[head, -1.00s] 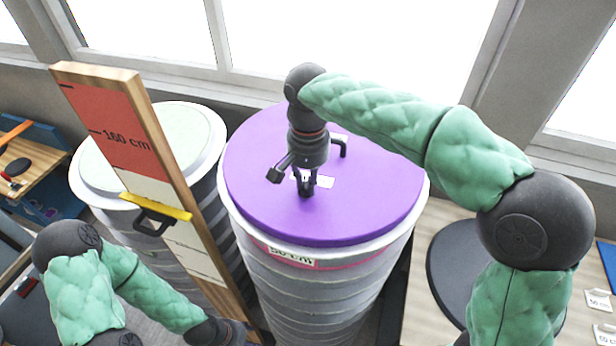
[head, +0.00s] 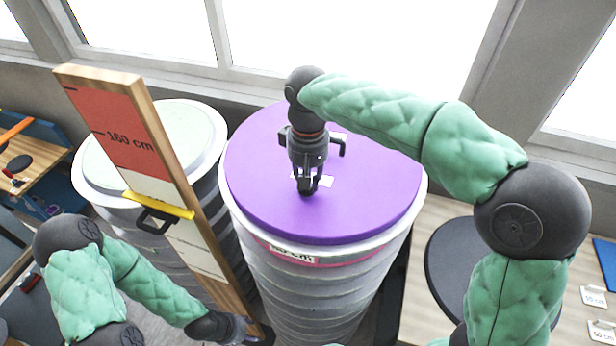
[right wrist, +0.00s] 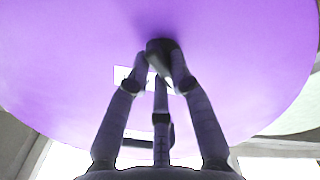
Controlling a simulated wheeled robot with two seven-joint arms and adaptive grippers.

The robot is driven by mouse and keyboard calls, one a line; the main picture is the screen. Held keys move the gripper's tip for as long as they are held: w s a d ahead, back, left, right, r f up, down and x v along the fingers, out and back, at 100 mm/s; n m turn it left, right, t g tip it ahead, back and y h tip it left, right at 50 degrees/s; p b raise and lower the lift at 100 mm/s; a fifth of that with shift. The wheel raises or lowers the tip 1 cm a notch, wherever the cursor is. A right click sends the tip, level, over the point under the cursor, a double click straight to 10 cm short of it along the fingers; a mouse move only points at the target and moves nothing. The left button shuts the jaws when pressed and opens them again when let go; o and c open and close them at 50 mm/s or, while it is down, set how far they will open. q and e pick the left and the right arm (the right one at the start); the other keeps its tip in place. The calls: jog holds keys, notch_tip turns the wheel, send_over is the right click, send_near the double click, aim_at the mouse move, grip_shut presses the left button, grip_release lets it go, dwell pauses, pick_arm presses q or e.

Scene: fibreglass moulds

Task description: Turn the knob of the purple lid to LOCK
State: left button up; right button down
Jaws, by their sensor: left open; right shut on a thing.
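The purple lid (head: 365,200) lies flat on top of a tall grey ribbed drum (head: 315,295). My right gripper (head: 307,188) points down at the lid's middle and is shut on the dark knob (right wrist: 160,46), which is mostly covered by the fingers in the head view. The right wrist view shows the fingertips closed around the knob. White label plates (right wrist: 123,76) lie beside it; their writing is not readable. My left gripper (head: 250,335) is low at the bottom edge, left of the drum, and open; its fingers show only in part.
A wooden height board (head: 170,150) marked 160 cm, with a yellow-topped slider (head: 158,206), stands left of the drum. A second drum with a pale lid (head: 150,135) stands behind it. A table (head: 430,290) with a dark disc (head: 445,270) is at right.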

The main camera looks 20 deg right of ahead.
dwell(0.4)
jog(key=c, duration=1.1)
grip_release()
notch_tip(320, 180, up, 12)
jog(key=shift+f, duration=0.1)
